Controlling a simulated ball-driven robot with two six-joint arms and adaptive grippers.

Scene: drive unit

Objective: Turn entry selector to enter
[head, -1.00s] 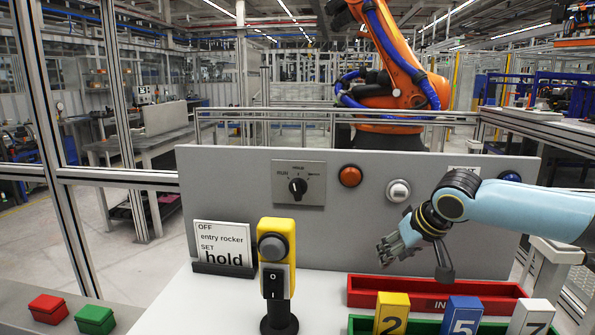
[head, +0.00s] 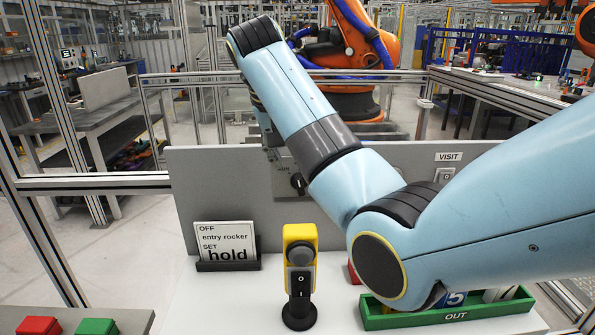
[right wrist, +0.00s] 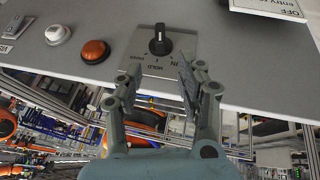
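The entry selector is a black knob (right wrist: 160,41) on a grey plate on the upright panel. In the right wrist view it appears upside down, with the word HOLD readable, other labels partly covered, and a pale mark on the knob. In the head view the knob (head: 298,183) shows just left of my right arm, which covers most of its plate. My right gripper (right wrist: 160,73) is open and empty. Its two fingers are apart over the plate's edge, short of the knob and not around it. My left gripper is not in view.
An orange button (right wrist: 95,51) and a white button (right wrist: 57,34) sit beside the plate. A yellow rocker post (head: 300,262) stands before the panel. A card (head: 226,244) reads "OFF entry rocker SET hold". A green OUT tray (head: 452,315) lies at front right.

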